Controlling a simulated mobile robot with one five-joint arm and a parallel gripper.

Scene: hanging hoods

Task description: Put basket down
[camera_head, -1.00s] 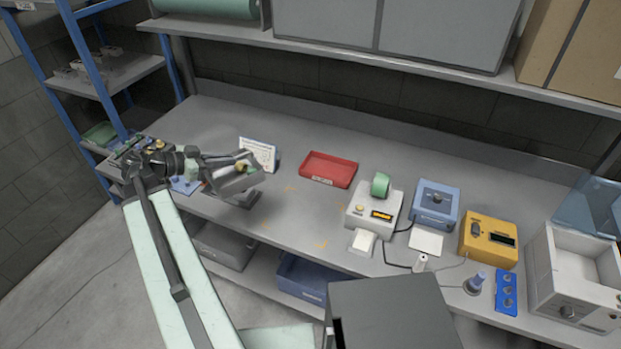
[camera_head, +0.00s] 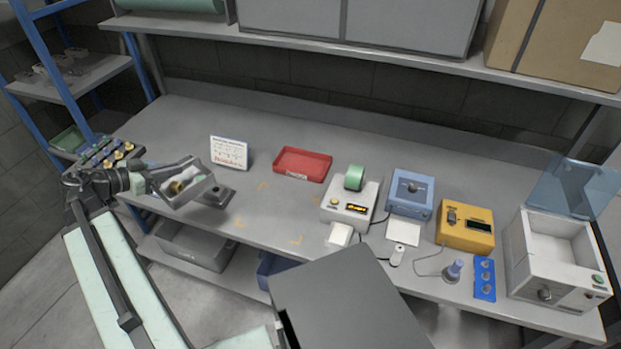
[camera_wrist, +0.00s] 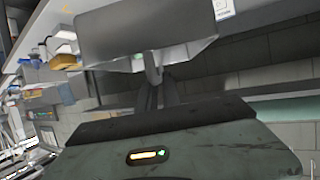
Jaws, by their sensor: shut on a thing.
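The basket (camera_head: 190,190) is a small grey open tray at the left end of the workbench (camera_head: 280,222) in the head view. A gold round item and a pale item lie inside it. My gripper (camera_head: 160,178) reaches in from the left and is shut on the basket. The basket appears tilted and held above the bench top. In the wrist view the basket's grey underside or wall (camera_wrist: 145,32) fills the upper middle, just beyond the shut jaws (camera_wrist: 153,75). The exact grip point is hard to make out.
Behind are a white sign (camera_head: 229,153) and a red tray (camera_head: 301,164). Orange corner marks frame a clear bench area (camera_head: 270,215). A label printer (camera_head: 349,203) and other devices stand right. A rack of knobs (camera_head: 105,152) is left.

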